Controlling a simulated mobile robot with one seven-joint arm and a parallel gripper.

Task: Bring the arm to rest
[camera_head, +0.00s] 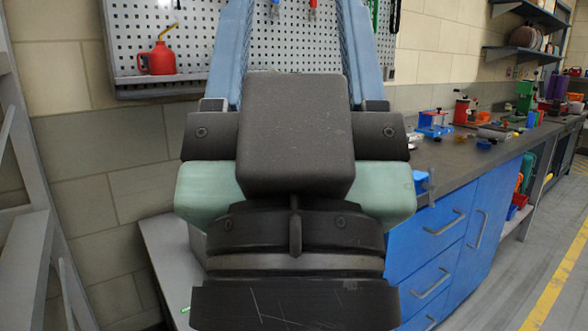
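My gripper (294,35) fills the middle of the head view, close to the camera and pointing up and away. Its two long blue fingers stand wide apart, and their tips run out past the top edge. My round black wrist shows below and runs out at the bottom. The rest of my arm is not visible.
A pegboard (190,40) with a red oil can (158,59) on its ledge hangs behind. A blue-fronted workbench (425,265) with several small items stands right. A grey frame (25,235) stands left. Floor with a yellow line (555,280) is clear at far right.

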